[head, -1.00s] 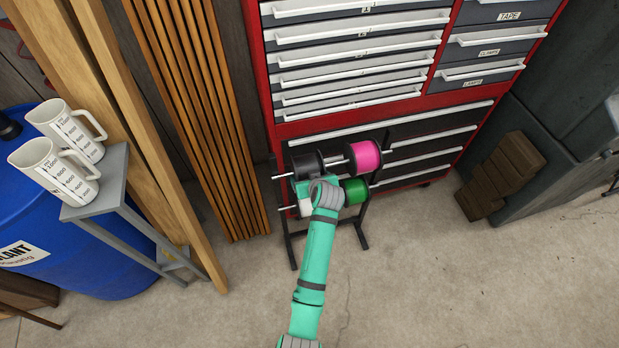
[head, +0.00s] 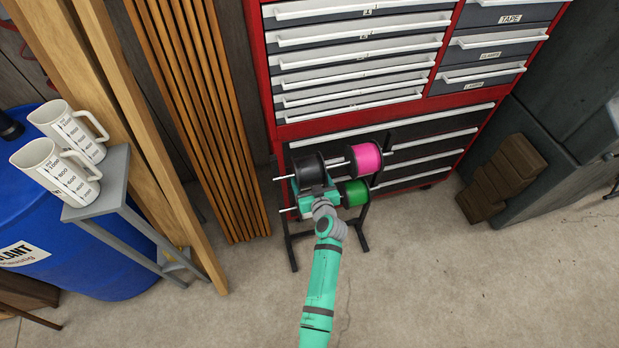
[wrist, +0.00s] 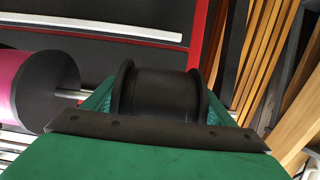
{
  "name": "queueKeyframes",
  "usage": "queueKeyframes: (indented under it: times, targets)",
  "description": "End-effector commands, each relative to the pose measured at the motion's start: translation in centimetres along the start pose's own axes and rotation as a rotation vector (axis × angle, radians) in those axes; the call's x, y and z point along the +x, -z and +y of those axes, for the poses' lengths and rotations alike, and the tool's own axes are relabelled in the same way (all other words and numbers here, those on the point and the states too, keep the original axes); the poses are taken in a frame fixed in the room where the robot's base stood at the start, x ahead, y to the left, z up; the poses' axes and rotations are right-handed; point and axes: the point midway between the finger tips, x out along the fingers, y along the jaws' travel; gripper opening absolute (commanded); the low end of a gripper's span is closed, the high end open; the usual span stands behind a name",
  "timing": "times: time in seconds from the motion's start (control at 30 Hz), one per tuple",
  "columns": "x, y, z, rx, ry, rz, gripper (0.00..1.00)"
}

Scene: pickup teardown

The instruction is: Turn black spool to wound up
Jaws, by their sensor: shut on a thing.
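The black spool (head: 308,168) sits on the upper rod of a dark rack (head: 293,250), at the left of the pink spool (head: 364,158). In the wrist view the black spool (wrist: 160,93) fills the middle, upright between my two green fingers. My gripper (wrist: 160,100) is shut on the black spool, a finger at each side by its flanges. In the head view my gripper (head: 312,185) reaches it from the front and hides its lower part. The spool's winding state cannot be told.
A green spool (head: 355,192) is on the lower rod, close right of my wrist. A red tool chest (head: 275,120) stands behind the rack. Wooden slats (head: 200,120) lean at left, near a grey stand (head: 120,180) with two mugs. The floor in front is clear.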

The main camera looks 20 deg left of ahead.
Motion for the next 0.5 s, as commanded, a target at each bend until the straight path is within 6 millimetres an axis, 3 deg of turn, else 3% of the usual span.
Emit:
queueKeyframes:
  times: [0.3, 0.33, 0.4, 0.5]
  targets:
    - [-0.03, 0.16, 0.02, 0.000, -0.001, 0.004, 0.56]
    - [-0.03, 0.15, 0.02, 0.000, -0.001, 0.004, 0.81]
    - [-0.03, 0.14, 0.02, 0.000, -0.001, 0.004, 0.97]
    - [-0.05, 0.08, 0.10, 0.000, -0.002, 0.003, 0.97]
